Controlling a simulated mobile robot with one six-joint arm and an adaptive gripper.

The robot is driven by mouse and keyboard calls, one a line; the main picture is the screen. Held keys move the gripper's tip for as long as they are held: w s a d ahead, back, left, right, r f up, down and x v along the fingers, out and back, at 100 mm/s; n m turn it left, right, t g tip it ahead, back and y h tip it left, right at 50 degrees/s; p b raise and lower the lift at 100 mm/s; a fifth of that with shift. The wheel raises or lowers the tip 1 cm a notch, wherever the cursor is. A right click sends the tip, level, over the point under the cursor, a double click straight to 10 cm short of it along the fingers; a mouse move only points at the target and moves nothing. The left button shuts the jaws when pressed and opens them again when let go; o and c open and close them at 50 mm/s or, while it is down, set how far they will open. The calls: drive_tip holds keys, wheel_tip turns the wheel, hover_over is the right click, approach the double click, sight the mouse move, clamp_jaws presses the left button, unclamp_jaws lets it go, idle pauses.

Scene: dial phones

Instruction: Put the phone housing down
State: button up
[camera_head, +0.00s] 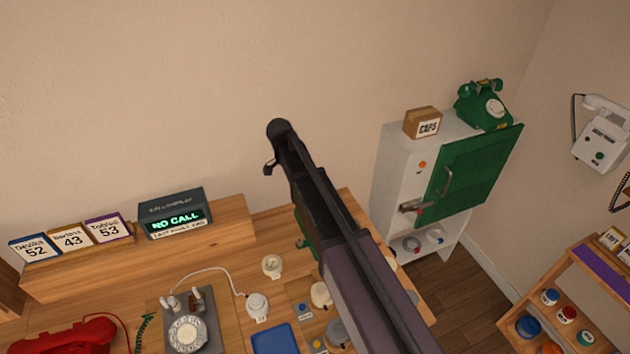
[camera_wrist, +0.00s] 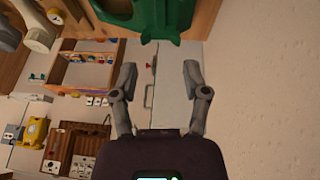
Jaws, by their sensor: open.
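My gripper (camera_wrist: 158,68) is open in the wrist view, its two fingers spread wide with nothing between them. A green phone housing (camera_wrist: 152,18) shows at the top edge of that view, just beyond the fingertips and apart from them, partly cut off. It appears to be by the wooden desk surface. In the head view only a small green edge (camera_head: 304,240) shows on the desk beside my arm, which hides the rest. The gripper's fingers are mostly hidden or unclear in the head view.
The desk holds a dial unit (camera_head: 187,334), a red phone (camera_head: 68,338), a blue tray (camera_head: 275,339) and small parts. A display (camera_head: 174,215) reads NO CALL. A white cabinet (camera_head: 398,165) with a green door (camera_head: 470,175) carries another green phone (camera_head: 482,104).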

drive_tip(key=shift+d, duration=0.1)
drive_tip(key=s+d+f+n+y, duration=0.1)
drive_tip(key=s+d+n+y, duration=0.3)
drive_tip(key=s+d+n, duration=0.9)
drive_tip(key=s+d, duration=0.8)
drive_tip(key=s, duration=0.1)
drive_tip(key=shift+f+g, duration=0.2)
drive_tip(key=shift+g, duration=0.2)
